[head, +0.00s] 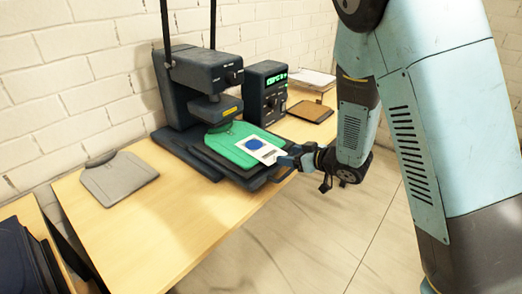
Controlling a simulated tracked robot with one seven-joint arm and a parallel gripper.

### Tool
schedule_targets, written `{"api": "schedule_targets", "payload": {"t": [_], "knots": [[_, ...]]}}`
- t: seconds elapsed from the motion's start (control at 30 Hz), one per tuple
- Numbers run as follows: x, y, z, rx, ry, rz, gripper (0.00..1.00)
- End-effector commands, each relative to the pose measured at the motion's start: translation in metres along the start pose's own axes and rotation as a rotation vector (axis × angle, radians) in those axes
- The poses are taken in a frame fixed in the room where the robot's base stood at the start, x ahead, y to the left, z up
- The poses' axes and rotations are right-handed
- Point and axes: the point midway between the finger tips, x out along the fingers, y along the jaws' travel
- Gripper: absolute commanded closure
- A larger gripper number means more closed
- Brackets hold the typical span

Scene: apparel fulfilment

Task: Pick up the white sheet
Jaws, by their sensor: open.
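The white sheet (261,150) carries a round blue print and lies on a green garment (225,143). The green garment lies on the dark lower plate (259,180) of a heat press. My gripper (289,160) is open at the right front edge of the plate. Its fingertips are at or very near the sheet's right corner. I cannot tell whether they touch it or have the edge between them.
The press head (217,109) stands above the back of the plate. A control box (264,90) is behind it. A grey folded garment (119,177) lies at left on the wooden table (165,225). A brown board (310,111) and white papers (312,78) are at the back right.

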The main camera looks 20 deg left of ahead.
Motion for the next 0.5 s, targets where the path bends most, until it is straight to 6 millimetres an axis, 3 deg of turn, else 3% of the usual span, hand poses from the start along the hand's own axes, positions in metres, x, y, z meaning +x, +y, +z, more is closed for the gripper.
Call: {"api": "schedule_targets", "payload": {"t": [0.17, 0.5], "knots": [[0.008, 0.000, 0.000, -0.001, -0.001, -0.001, 0.32], [0.044, 0.001, -0.001, -0.002, -0.003, -0.001, 0.32]]}}
